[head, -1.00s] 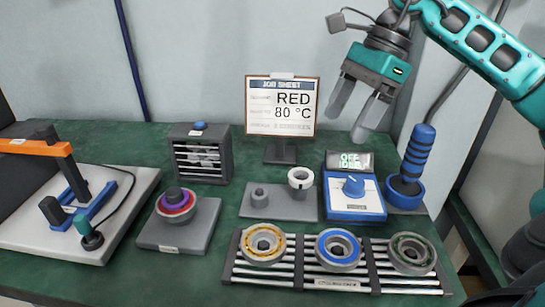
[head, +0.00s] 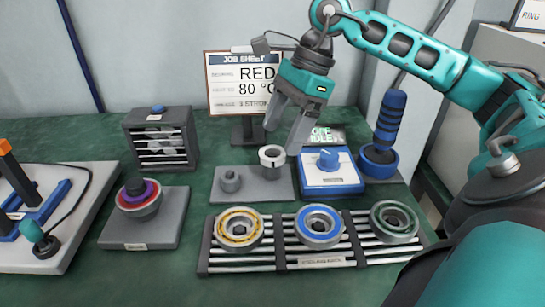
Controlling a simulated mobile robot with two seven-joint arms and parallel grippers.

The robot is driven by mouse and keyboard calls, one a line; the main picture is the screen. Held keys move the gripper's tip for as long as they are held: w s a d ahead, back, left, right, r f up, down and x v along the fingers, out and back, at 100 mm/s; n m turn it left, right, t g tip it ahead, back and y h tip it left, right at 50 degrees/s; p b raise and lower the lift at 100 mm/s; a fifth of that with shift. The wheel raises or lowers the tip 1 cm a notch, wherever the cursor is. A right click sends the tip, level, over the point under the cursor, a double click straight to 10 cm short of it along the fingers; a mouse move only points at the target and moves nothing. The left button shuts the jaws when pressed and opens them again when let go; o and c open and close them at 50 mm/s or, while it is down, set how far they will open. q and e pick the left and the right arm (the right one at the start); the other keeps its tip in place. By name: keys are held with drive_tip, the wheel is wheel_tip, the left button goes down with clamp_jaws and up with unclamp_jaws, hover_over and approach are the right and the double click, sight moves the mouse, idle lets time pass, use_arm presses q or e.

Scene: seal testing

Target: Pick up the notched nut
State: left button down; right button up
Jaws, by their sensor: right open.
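The notched nut (head: 271,156) is a pale grey ring with a dark opening. It sits on a post at the right side of a flat grey plate (head: 250,188) in the head view. My right gripper (head: 283,139) points down just above and slightly right of the nut. Its two grey fingers are apart, with nothing between them. I cannot tell whether a fingertip touches the nut. My left gripper is not in view.
A blue heater box (head: 333,178) is close on the right, and a job sheet (head: 243,82) stands behind. A rack (head: 282,248) with three ringed parts lies in front. A blue-handled tool (head: 388,125) stands farther right.

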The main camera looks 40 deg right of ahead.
sight(271, 155)
drive_tip(key=x, duration=0.3)
drive_tip(key=shift+w+d+b, duration=0.1)
drive_tip(key=shift+w+b, duration=0.05)
drive_tip(key=shift+b, duration=0.15)
drive_tip(key=shift+f, duration=0.3)
drive_tip(key=shift+c, duration=0.5)
drive_tip(key=shift+r, duration=0.1)
drive_tip(key=c, duration=1.1)
drive_tip(key=shift+r, duration=0.1)
